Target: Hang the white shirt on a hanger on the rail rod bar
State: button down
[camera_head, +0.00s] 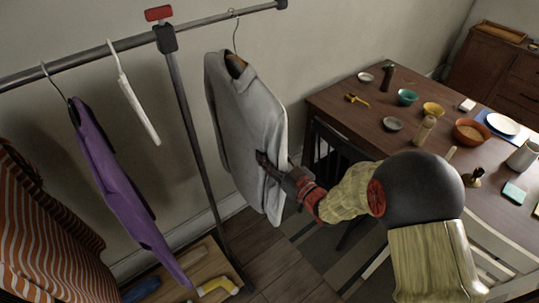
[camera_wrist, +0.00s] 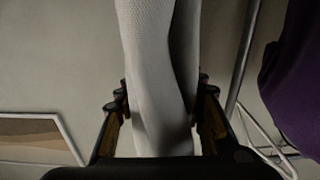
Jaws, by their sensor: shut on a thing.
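The white shirt (camera_head: 243,125) is on a hanger (camera_head: 236,40) and hangs upright beside the rail's right end. The hanger's hook overlaps the rail rod bar (camera_head: 200,21) near its end; I cannot tell whether it rests on the bar. My gripper (camera_head: 264,162) is shut on the shirt's right side, at about mid height. In the wrist view the pale cloth of the shirt (camera_wrist: 150,50) runs between both fingers (camera_wrist: 162,105). The shirt's far side is hidden.
A purple garment (camera_head: 115,185) and a white empty hanger (camera_head: 135,100) hang on the rail to the left. The rail's upright post (camera_head: 190,120) stands left of the shirt. A set table (camera_head: 345,120) with chairs is at right.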

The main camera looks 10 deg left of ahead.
jog(key=c, duration=1.1)
grip_release()
jog(key=shift+o, duration=0.2)
